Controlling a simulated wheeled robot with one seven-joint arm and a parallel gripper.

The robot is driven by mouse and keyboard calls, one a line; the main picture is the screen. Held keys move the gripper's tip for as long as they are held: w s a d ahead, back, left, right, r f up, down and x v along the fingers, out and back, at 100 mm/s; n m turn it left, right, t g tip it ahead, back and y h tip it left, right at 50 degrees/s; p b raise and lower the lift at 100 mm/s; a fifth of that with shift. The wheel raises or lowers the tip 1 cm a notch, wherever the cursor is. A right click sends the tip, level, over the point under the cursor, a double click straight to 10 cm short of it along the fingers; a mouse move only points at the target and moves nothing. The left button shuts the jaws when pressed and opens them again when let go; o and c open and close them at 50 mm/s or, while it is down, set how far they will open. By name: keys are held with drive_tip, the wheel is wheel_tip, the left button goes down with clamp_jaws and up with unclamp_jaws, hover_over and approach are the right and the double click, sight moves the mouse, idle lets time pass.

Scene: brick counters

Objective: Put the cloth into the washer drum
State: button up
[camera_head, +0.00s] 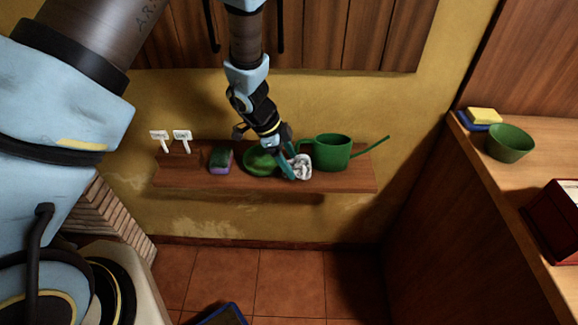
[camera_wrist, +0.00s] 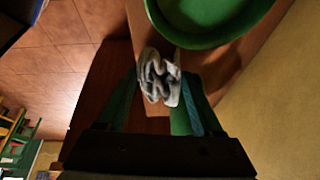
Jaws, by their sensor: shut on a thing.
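The cloth (camera_head: 302,168) is a small crumpled grey-white bundle at the front edge of the wooden wall shelf. My gripper (camera_head: 291,172) is shut on it, with the teal fingers on either side. In the wrist view the cloth (camera_wrist: 158,78) sits between the fingertips of my gripper (camera_wrist: 160,92). I cannot tell whether the cloth still touches the shelf. No drum opening can be made out for certain; a white appliance-like body with a dark round opening (camera_head: 108,290) shows at the lower left, partly hidden by my arm.
The shelf (camera_head: 350,183) also bears a green watering can (camera_head: 333,152), a green dish (camera_head: 260,160), a sponge (camera_head: 220,160) and two white tags (camera_head: 182,140). A counter at right holds a green bowl (camera_head: 510,143), a yellow sponge (camera_head: 484,116) and a red box (camera_head: 556,220). The tiled floor below is mostly clear.

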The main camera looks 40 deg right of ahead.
drive_tip(key=shift+f, duration=0.95)
drive_tip(key=shift+f, duration=0.1)
drive_tip(key=o, duration=1.2)
drive_tip(key=v, duration=1.2)
drive_tip(key=shift+s+p, duration=0.1)
drive_tip(key=shift+p, duration=0.25)
